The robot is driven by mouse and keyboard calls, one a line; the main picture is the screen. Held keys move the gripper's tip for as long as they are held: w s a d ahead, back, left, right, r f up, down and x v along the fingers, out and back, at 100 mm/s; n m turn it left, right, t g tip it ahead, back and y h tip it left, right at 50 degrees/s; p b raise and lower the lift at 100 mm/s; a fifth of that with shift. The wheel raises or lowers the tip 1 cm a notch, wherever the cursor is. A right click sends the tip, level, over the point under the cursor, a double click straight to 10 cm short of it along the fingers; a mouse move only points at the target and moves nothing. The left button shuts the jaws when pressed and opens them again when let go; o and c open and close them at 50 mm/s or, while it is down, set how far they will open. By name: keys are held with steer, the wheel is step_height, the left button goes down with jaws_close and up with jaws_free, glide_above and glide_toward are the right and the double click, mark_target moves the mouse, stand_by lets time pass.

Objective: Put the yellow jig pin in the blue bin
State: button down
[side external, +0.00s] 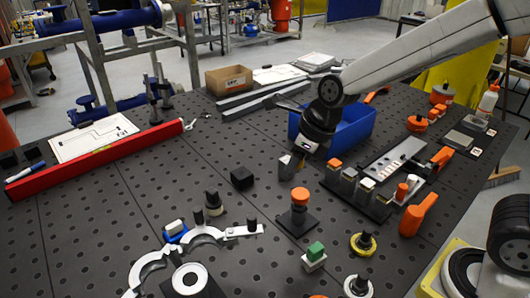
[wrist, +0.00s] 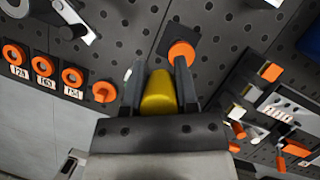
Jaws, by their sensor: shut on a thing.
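The yellow jig pin (wrist: 158,94) is between the two fingers of my gripper (wrist: 160,82) in the wrist view, with its rounded yellow body showing. My gripper is shut on it. In the side view my gripper (side external: 297,160) points down above the table, in front of and a little left of the blue bin. The pin cannot be made out there. The blue bin (side external: 357,128) stands behind my wrist, which hides part of it; its inside is mostly hidden.
An orange-topped post on a black plate (side external: 299,205) stands in front of my gripper. A row of blocks with coloured tops (side external: 348,180) and a grey tray (side external: 398,157) are to the right. The table's left middle is clear.

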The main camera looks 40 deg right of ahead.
steer(key=w+d+r+m, duration=0.1)
steer(key=w+d+m, duration=0.2)
steer(key=w+d, duration=1.45)
steer(key=w+d+f+m+h, duration=0.1)
steer(key=w+d, duration=0.1)
steer(key=d, duration=0.6)
steer(key=w+d+f+h, duration=0.1)
steer(key=w+d, duration=0.1)
steer(key=d, duration=0.6)
step_height(320, 180, down, 7)
steer(key=shift+w+a+t, duration=0.15)
steer(key=shift+t, duration=0.15)
steer(key=shift+f, duration=0.1)
steer(key=shift+f, duration=4.85)
steer(key=shift+f, duration=0.15)
